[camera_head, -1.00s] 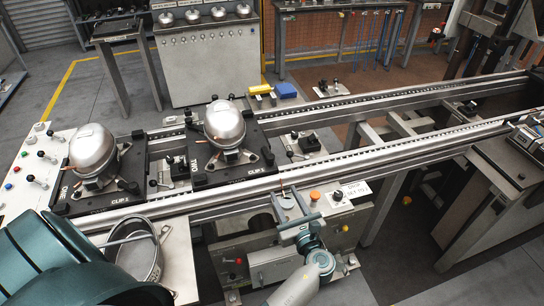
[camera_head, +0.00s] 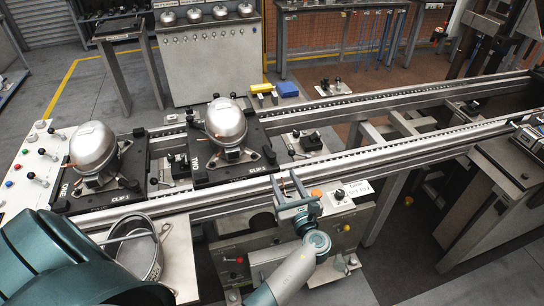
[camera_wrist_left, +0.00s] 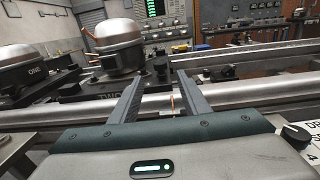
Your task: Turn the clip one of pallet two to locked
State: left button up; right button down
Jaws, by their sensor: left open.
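Pallet two (camera_head: 200,179) is a dark plate on the rails, marked TWO and CLIP 1, with a silver compressor (camera_head: 226,122) on it. The compressor also shows in the left wrist view (camera_wrist_left: 115,32), left of the fingers. Clip one seems to be the small dark part (camera_head: 268,154) at the pallet's right corner; its lever position is too small to tell. My left gripper (camera_head: 287,179) is open and empty at the near rail, right of and nearer than pallet two. In the left wrist view the fingers (camera_wrist_left: 158,85) stand apart. My right gripper is not in view.
Pallet one (camera_head: 62,207) with another compressor (camera_head: 93,147) stands to the left. A metal pot (camera_head: 140,258) is at the lower left. The near rail (camera_head: 400,149) runs beside my gripper. A thin orange piece (camera_wrist_left: 172,103) shows between the fingers. The rails further right are clear.

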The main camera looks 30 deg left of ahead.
aim_at(273, 158)
pick_arm(q)
jog(key=b+x, duration=0.3)
jog(key=x, duration=0.9)
jog(key=shift+w+a, duration=0.15)
jog(key=shift+a, duration=0.05)
grip_shut()
